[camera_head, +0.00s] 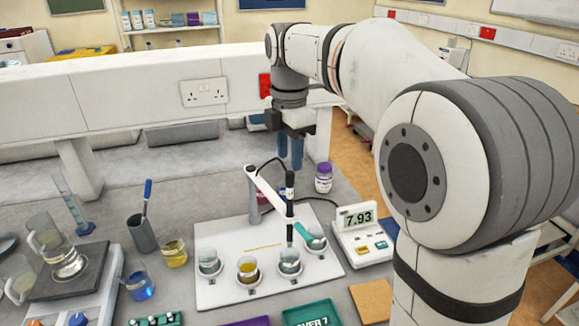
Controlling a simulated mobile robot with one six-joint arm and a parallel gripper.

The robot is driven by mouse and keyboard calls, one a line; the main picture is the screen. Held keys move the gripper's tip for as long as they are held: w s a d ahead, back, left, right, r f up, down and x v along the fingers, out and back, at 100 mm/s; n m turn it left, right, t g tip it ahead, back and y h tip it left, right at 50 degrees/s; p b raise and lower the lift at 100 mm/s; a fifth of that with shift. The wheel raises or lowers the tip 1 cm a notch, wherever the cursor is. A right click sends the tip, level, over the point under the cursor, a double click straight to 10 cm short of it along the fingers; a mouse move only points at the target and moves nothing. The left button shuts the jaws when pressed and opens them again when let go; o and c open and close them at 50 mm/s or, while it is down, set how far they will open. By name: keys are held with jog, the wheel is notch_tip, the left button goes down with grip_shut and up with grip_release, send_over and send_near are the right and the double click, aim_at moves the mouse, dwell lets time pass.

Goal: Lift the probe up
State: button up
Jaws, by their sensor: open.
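The probe (290,208) is a thin dark upright rod held by a white stand arm (267,190). Its lower end reaches down to a beaker of clear greyish liquid (289,263), the third in a row on a white tray (255,225). Whether the tip is in the liquid is too small to tell. A black cable loops from the probe's top. The meter (360,232) to the right reads 7.93. My gripper (290,158) is open and empty above and behind the probe, pointing down, with its two bluish fingers apart from it.
More beakers stand on the tray, one with amber liquid (247,269). A purple-capped jar (323,177) stands behind the meter. A cup with a blue pen (142,233), a yellow beaker (174,252) and a blue beaker (138,285) stand left. A raised white ledge (130,95) runs behind.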

jog(key=shift+r, duration=1.6)
jog(key=s+d+f+m+t, duration=0.1)
jog(key=s+d+f+m, duration=0.4)
jog(key=s+f+m, duration=0.3)
jog(key=s+d+f+m+t, duration=0.2)
jog(key=s+d+f+m, duration=0.3)
jog(key=s+m, duration=0.8)
notch_tip(320, 180, down, 3)
jog(key=shift+d+r+m, duration=0.1)
jog(key=shift+d+m, duration=0.1)
jog(key=shift+m, duration=0.9)
